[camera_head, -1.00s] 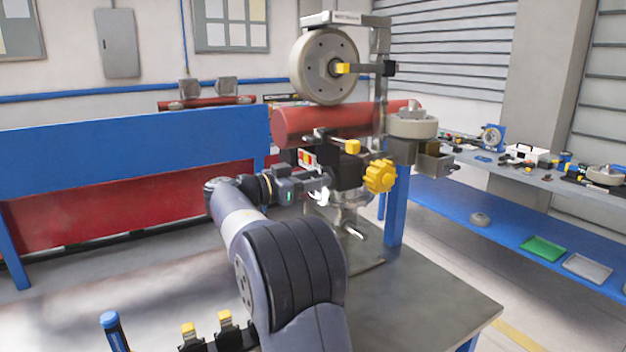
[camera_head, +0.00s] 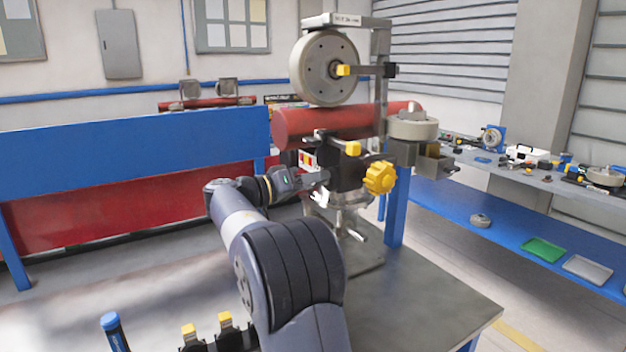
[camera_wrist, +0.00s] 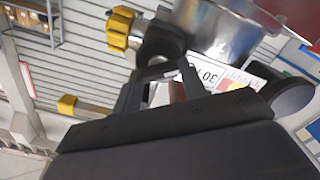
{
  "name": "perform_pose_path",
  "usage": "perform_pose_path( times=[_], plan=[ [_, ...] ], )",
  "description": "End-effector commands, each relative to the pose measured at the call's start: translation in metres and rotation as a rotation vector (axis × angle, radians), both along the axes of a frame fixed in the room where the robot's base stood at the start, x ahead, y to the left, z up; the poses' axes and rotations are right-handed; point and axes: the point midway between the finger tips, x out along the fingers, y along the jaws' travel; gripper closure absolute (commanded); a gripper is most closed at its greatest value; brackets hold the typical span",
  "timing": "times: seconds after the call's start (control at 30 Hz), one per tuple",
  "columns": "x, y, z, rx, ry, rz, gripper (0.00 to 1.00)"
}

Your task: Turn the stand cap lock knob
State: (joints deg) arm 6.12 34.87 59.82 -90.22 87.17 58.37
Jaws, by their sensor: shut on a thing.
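My gripper (camera_head: 322,180) reaches the left side of the dark stand head (camera_head: 345,175) below the red cylinder. In the wrist view my gripper (camera_wrist: 160,80) has its fingers closed on a small grey part, which I take to be the stand cap lock knob (camera_wrist: 162,70). The fingers hide most of it, so its angle cannot be told. A lobed yellow knob (camera_head: 380,177) sticks out on the right of the head, clear of the fingers; it also shows in the wrist view (camera_wrist: 121,28). A smaller yellow knob (camera_head: 353,148) sits above.
The red cylinder (camera_head: 330,124) and a grey wheel (camera_head: 323,67) stand above the head. A lever handle (camera_head: 356,235) sticks out below. The grey table (camera_head: 430,300) is clear at right front. A shelf with green tray (camera_head: 544,250) stands at the right.

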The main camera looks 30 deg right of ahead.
Motion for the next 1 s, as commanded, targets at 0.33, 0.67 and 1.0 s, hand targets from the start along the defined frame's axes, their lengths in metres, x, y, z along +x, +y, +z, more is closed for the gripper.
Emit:
perform_pose_path(
  times=[0.33, 0.67, 1.0],
  plan=[
    [0.0014, 0.0, 0.0019, 0.018, 0.33, 0.001, 0.83],
    [0.0021, 0.0001, 0.001, 0.036, 0.636, 0.001, 0.83],
    [0.0023, 0.0001, -0.0011, 0.049, 0.866, 0.001, 0.83]
  ],
)
